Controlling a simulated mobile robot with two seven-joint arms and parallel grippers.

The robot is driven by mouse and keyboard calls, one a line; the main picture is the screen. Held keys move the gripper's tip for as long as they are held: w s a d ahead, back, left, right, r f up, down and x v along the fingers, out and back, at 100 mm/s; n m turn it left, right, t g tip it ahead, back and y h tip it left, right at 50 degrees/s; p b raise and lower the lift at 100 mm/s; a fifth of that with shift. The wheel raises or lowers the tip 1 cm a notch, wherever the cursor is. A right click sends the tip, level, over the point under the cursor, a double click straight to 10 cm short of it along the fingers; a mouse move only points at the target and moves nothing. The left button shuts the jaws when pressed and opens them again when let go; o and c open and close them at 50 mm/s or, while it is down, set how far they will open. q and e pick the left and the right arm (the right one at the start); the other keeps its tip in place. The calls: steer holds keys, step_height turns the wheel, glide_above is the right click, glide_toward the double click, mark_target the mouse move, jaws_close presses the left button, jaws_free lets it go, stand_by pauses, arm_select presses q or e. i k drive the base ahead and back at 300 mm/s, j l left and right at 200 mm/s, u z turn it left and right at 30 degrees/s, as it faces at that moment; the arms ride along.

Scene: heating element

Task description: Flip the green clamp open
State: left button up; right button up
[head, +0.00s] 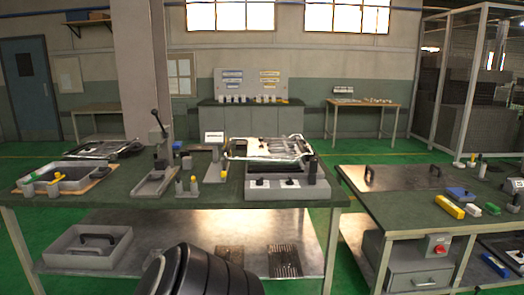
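I cannot clearly make out a green clamp at this size. A grey fixture box (285,191) with two dark knobs on its front stands on the right part of the near workbench. A silver wire-like frame (268,150) lies across its top, with a dark upright block (312,171) at its right end. A small green block (491,208) lies on the right-hand table, but it does not look like a clamp. Neither of my grippers is in view. A black ribbed part of my own body fills the bottom centre.
The near workbench (110,207) also bears a grey tray (72,187) with yellow-handled tools, a lever press (158,140) and small posts. The right-hand table (395,197) holds a yellow block (449,206) and a blue one (460,194). A gap separates the two tables.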

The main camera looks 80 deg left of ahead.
mark_target(34, 175)
steer(key=u, duration=4.1)
steer(key=i+u, duration=0.15)
steer(key=i, duration=0.3)
steer(key=i+u, duration=0.2)
steer(key=i, duration=0.3)
steer(key=i+l+u, duration=0.15)
steer(key=i, duration=0.3)
steer(key=i+l+u, duration=0.2)
steer(key=i, duration=0.25)
steer(key=i+l+u, duration=0.15)
steer(key=i, duration=0.3)
steer(key=l, duration=0.1)
